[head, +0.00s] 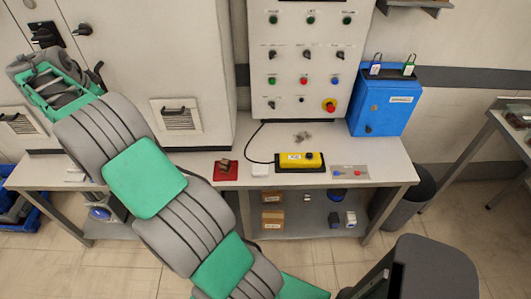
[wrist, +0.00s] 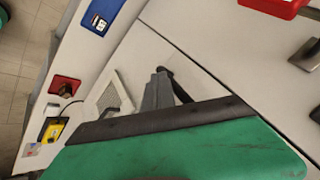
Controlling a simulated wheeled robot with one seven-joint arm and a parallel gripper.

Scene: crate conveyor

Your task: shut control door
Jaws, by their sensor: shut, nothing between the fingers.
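The grey control cabinet (head: 150,60) stands at the left in the head view, with pale door panels, dark handles (head: 83,29) and a vent (head: 178,114). In the wrist view, pale door faces (wrist: 215,50) meet at a slanting seam, and a vent (wrist: 112,95) shows left of my gripper. I cannot tell which panel is the control door, or whether it stands slightly ajar. My gripper (head: 98,72) is in front of the cabinet, below the handles. In the wrist view, my gripper (wrist: 164,74) is shut and empty, close to the door face; contact cannot be told.
A bench (head: 390,165) to the right holds a control panel (head: 305,25), a blue box (head: 385,105), a yellow button box (head: 300,162) and a red tray (head: 226,170). A bin (head: 405,208) stands beside it. Floor shows in front of the bench.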

